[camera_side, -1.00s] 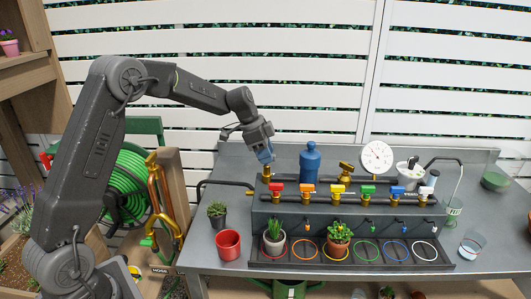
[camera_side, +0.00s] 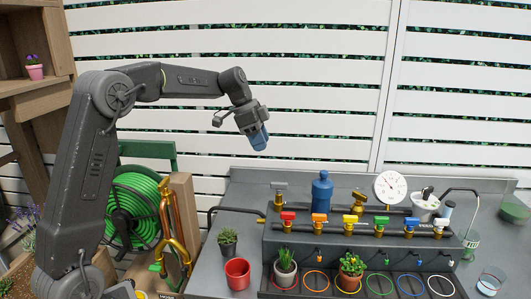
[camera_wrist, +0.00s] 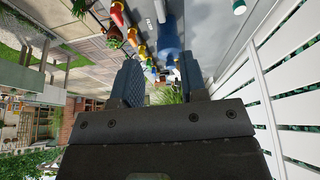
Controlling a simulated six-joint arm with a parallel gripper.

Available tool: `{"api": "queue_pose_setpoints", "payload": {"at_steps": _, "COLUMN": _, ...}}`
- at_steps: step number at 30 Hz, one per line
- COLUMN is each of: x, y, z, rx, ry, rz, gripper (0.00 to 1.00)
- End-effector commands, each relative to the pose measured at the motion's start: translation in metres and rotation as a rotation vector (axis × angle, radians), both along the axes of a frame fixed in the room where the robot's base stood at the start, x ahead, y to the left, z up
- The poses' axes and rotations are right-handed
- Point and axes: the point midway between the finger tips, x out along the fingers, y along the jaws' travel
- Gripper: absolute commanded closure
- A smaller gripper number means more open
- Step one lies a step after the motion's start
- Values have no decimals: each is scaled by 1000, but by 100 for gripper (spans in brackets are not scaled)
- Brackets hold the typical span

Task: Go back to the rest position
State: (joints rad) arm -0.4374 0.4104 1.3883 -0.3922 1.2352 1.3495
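My gripper (camera_side: 258,139) hangs in the air above the left part of the grey bench (camera_side: 214,264), its blue fingers pointing down and slightly right. It is up and to the left of the blue bottle (camera_side: 322,189) and touches nothing in the side view. In the wrist view my gripper (camera_wrist: 159,66) has its two blue fingers apart. The gap between them looks empty; the blue bottle (camera_wrist: 169,38) and some greenery show beyond it.
A row of coloured taps, from red (camera_side: 287,216) to white (camera_side: 440,224), stands below right. A dial (camera_side: 390,187) stands behind. A red pot (camera_side: 237,273) and potted plants (camera_side: 285,260) are at the front. The air around my gripper is free.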

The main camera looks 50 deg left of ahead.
Motion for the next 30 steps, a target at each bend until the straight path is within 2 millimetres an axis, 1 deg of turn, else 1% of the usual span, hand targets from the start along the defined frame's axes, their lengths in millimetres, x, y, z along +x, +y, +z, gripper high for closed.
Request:
{"api": "queue_pose_setpoints", "payload": {"at_steps": 3, "x": -1, "y": 1, "z": 4, "rx": 0, "ry": 0, "rz": 1, "gripper": 61}}
{"api": "queue_pose_setpoints", "payload": {"at_steps": 15, "x": -1, "y": 1, "z": 4, "rx": 0, "ry": 0, "rz": 1, "gripper": 61}}
{"api": "queue_pose_setpoints", "payload": {"at_steps": 17, "x": -3, "y": -1, "z": 6, "rx": 1, "ry": 0, "rz": 6, "gripper": 61}}
{"api": "queue_pose_setpoints", "payload": {"at_steps": 19, "x": -9, "y": -9, "z": 10, "rx": 6, "ry": 4, "rz": 23, "gripper": 61}}
{"api": "queue_pose_setpoints", "payload": {"at_steps": 20, "x": -13, "y": -14, "z": 13, "rx": 8, "ry": 6, "rz": 38, "gripper": 61}}
{"api": "queue_pose_setpoints", "payload": {"at_steps": 23, "x": -36, "y": -39, "z": 25, "rx": 23, "ry": 16, "rz": 109, "gripper": 61}}
{"api": "queue_pose_setpoints", "payload": {"at_steps": 24, "x": -49, "y": -51, "z": 30, "rx": 31, "ry": 20, "rz": 146, "gripper": 61}}
{"api": "queue_pose_setpoints", "payload": {"at_steps": 26, "x": -71, "y": -69, "z": 35, "rx": 39, "ry": 23, "rz": 208, "gripper": 61}}
{"api": "queue_pose_setpoints", "payload": {"at_steps": 27, "x": -86, "y": -80, "z": 38, "rx": 43, "ry": 23, "rz": 251, "gripper": 61}}
{"api": "queue_pose_setpoints", "payload": {"at_steps": 29, "x": -109, "y": -96, "z": 39, "rx": 48, "ry": 21, "rz": 314, "gripper": 61}}
{"api": "queue_pose_setpoints", "payload": {"at_steps": 30, "x": -124, "y": -105, "z": 39, "rx": 51, "ry": 18, "rz": 355, "gripper": 61}}
